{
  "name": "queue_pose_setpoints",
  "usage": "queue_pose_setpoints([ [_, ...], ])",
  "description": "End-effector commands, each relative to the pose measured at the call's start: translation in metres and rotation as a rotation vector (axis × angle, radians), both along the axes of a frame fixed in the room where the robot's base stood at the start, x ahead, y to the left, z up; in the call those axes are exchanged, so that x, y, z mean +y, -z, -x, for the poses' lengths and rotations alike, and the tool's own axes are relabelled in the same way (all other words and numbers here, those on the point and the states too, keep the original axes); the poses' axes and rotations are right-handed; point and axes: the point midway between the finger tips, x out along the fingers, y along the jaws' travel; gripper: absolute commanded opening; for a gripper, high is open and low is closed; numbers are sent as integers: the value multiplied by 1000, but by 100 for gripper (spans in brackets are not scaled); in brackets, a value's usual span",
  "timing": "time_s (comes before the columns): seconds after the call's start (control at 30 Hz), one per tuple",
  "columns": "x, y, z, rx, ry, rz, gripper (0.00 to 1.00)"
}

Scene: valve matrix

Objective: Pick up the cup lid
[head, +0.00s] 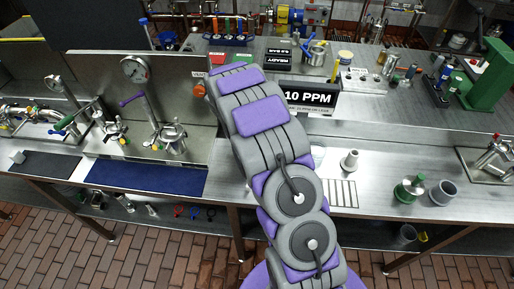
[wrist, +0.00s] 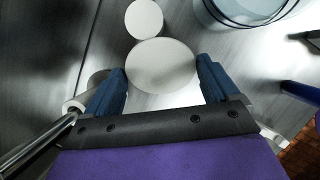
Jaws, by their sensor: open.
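In the wrist view, a pale round disc (wrist: 160,64), which looks like the cup lid, lies between and just beyond my gripper's fingertips. My gripper (wrist: 161,72) is open, with one blue finger on each side of the disc. I cannot tell whether either finger touches it. A smaller pale round piece (wrist: 144,18) is right above the disc in the picture; I cannot tell whether they are joined. In the head view my arm hides my gripper, and I cannot make out the lid clearly there.
A clear round container (wrist: 245,12) is close by at the upper right of the wrist view. On the steel bench stand a small grey-white cup (head: 349,160), a green-topped vessel (head: 408,190) and a grey cup (head: 443,193). A "10 PPM" sign (head: 308,97) stands behind.

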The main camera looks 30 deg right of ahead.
Motion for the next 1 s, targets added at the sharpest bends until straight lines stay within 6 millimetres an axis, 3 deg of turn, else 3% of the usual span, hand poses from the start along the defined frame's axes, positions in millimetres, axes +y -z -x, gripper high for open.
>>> queue_pose_setpoints([
  [0.27,-3,7,0,1,0,0,88],
  [0.63,-3,7,2,6,2,0,53],
  [0.73,-3,7,2,6,2,0,52],
  [0.77,-3,7,2,5,2,0,47],
  [1.0,-3,5,1,4,2,0,47],
])
